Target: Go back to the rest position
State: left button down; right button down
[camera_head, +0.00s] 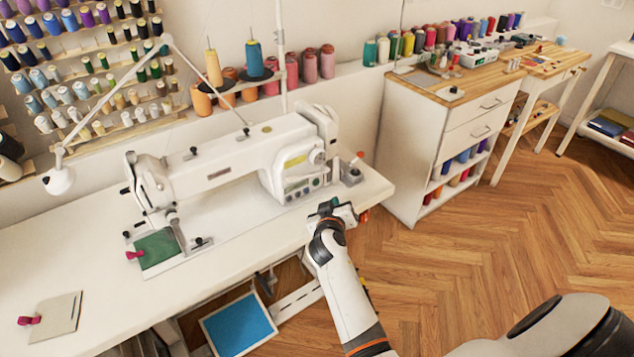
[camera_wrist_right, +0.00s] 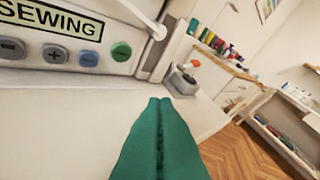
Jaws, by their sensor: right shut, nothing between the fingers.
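My right gripper (camera_head: 338,213) is at the right front edge of the sewing table, just in front of the sewing machine's (camera_head: 240,165) control panel. In the right wrist view its green fingers (camera_wrist_right: 158,140) are together with nothing between them. They point over the white table top (camera_head: 100,235), near the machine's panel with its SEWING display (camera_wrist_right: 50,18) and buttons. My left gripper is not in view.
A green fabric piece (camera_head: 158,250) with a red clip lies under the machine's needle. A beige piece (camera_head: 57,318) with another clip lies at the lower left. A white drawer cabinet (camera_head: 425,140) stands to the right. Wooden floor (camera_head: 500,235) is open at right.

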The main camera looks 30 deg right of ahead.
jog(key=shift+s, duration=0.1)
dwell(0.5)
jog(key=s+a+f+n+g+y, duration=0.1)
jog(key=s+a+g+y, duration=0.3)
jog(key=s, duration=0.7)
jog(key=s+a+f+n+g+y, duration=0.1)
jog(key=s+a+n+y, duration=0.1)
jog(key=s+a, duration=0.65)
jog(key=s+a+f+n+g+y, duration=0.1)
jog(key=s+a+g+y, duration=0.25)
jog(key=s, duration=0.95)
notch_tip(320, 180, down, 27)
jog(key=s+p, duration=0.1)
jog(key=s+d+f+g+p, duration=0.1)
jog(key=s+d+f+g, duration=0.1)
jog(key=s+f, duration=1.1)
jog(key=s+d, duration=0.1)
jog(key=s, duration=0.2)
jog(key=shift+n, duration=0.3)
jog(key=shift+f, duration=0.1)
